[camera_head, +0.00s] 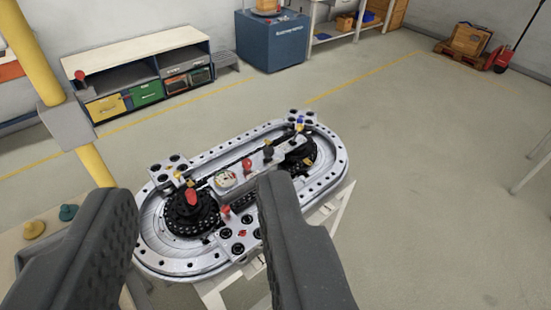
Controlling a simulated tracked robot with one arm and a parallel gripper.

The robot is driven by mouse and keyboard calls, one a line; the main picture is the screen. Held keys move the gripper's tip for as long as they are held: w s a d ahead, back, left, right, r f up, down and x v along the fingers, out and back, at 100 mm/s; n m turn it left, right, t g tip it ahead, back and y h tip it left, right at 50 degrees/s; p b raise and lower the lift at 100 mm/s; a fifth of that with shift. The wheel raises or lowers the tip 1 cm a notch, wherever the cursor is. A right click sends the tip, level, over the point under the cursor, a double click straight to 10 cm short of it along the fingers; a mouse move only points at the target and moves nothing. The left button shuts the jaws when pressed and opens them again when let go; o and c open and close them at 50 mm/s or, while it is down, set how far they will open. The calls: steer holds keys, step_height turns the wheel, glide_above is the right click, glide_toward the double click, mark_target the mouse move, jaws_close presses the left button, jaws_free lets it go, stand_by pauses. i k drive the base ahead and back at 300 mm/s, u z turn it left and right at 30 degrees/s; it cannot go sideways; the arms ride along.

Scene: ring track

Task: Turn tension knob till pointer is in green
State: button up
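The ring track (165,262) is an oval silver-grey machine on a white stand, in the middle of the view. A small round dial (225,180) with a pale face sits on its central bar; its pointer and green zone are too small to read. A red knob (192,196) stands on the black left hub. Another red knob (247,165) stands right of the dial. I cannot tell which is the tension knob. My gripper (197,194) is open and empty, its two dark fingers in the foreground, apart from the track. The right finger hides part of the track's near side.
A tan surface at the left holds a yellow knob-like piece (34,229) and a teal one (68,212). A yellow post (30,50) rises at the left. A bench (140,60) and a blue cabinet (272,42) stand behind. The floor to the right is clear.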

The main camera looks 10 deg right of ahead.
mark_target(267, 150)
steer(key=z, duration=0.3)
steer(key=i, duration=1.2)
steer(key=u, duration=0.15)
